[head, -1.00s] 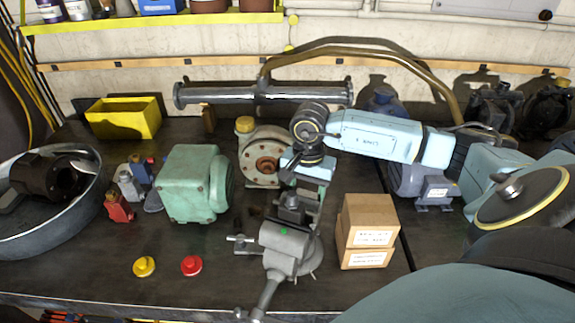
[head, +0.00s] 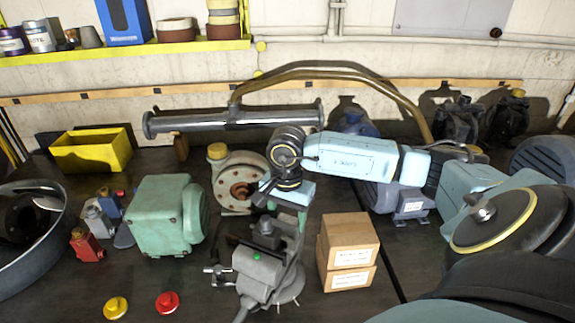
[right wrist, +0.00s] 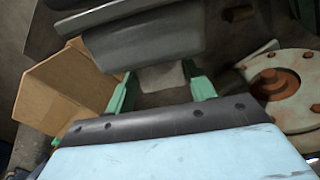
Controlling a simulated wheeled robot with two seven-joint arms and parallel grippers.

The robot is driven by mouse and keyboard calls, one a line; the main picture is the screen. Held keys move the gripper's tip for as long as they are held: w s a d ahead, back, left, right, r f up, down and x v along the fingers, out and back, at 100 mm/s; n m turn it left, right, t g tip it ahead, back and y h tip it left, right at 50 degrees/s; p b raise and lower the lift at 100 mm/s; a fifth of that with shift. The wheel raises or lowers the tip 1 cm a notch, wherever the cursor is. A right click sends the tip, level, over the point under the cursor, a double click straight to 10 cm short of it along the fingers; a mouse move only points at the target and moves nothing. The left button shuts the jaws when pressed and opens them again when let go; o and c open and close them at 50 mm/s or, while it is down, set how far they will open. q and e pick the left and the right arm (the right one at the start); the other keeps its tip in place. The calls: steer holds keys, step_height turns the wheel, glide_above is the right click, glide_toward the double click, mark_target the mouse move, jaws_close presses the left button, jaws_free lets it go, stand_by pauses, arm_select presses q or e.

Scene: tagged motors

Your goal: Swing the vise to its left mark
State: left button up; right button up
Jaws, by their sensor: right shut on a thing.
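The grey vise (head: 262,274) stands near the bench's front edge, left of the cardboard boxes, with a green dot on top and its slide bar toward the front. My right gripper (head: 276,218) reaches down at the vise's rear end. In the right wrist view, the green fingers of my right gripper (right wrist: 163,84) stand on either side of a grey part of the vise (right wrist: 145,40), shut on it. The gripper body hides some of the vise's rear. I cannot make out the left mark. My left gripper is not in view.
Two stacked cardboard boxes (head: 347,252) stand close right of the vise. A green motor (head: 165,217) stands to its left. A flanged pump (head: 238,183) is behind. Yellow (head: 116,308) and red (head: 167,302) knobs lie at the front left, with bare bench between.

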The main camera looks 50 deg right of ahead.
steer(key=shift+d, duration=0.1)
steer(key=o, duration=1.4)
steer(key=shift+r, duration=0.1)
step_height(320, 180, up, 13)
steer(key=shift+r+b, duration=0.15)
steer(key=shift+b, duration=0.25)
